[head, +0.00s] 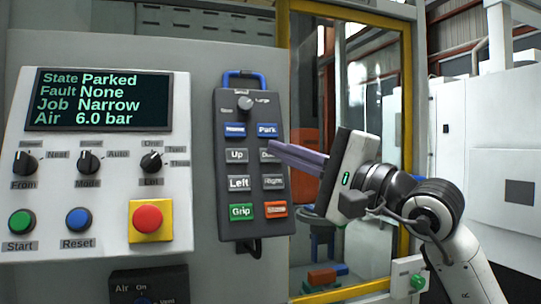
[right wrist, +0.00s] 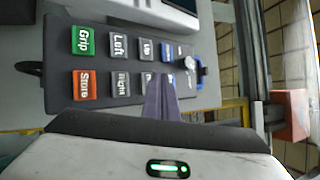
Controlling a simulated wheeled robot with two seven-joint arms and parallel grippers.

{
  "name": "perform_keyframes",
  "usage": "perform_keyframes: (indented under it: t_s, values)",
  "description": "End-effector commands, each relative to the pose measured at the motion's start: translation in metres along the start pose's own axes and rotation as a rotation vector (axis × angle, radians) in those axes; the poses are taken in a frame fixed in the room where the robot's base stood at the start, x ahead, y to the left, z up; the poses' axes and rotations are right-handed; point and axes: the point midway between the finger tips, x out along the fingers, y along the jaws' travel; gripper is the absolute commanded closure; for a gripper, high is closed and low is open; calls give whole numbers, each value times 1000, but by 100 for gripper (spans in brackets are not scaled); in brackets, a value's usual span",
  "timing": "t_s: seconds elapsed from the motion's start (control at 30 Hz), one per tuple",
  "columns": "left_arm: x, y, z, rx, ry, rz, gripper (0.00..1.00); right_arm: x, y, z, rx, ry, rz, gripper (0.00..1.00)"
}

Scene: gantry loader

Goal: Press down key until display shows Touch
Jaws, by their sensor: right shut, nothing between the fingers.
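The display (head: 103,100) reads State Parked, Fault None, Job Narrow, Air 6.0 bar. The grey pendant (head: 229,180) hangs to its right, with labelled keys in two columns. The Down key (head: 266,157) is in the right column, under Park and opposite Up; the fingers partly hide it. My right gripper (head: 273,149) is shut and empty, its fingertips in front of the Down key area. In the right wrist view the fingers (right wrist: 162,88) overlap the Down key's place; I cannot tell whether they touch it. My left gripper is not in view.
The Park (head: 267,130), Up (head: 237,156) and Right (head: 272,182) keys lie close around the fingertips. A red emergency button (head: 148,218) sits on the panel at left. A yellow-framed glass door (head: 405,120) stands behind my right arm.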

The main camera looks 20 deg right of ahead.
Motion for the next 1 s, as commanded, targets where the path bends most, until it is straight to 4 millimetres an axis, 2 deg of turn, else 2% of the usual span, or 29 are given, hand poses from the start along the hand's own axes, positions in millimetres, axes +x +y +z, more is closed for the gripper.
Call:
perform_keyframes:
  t_s: [1.0]
  values:
    - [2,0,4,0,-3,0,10,7,5,-5,0,0,0,100]
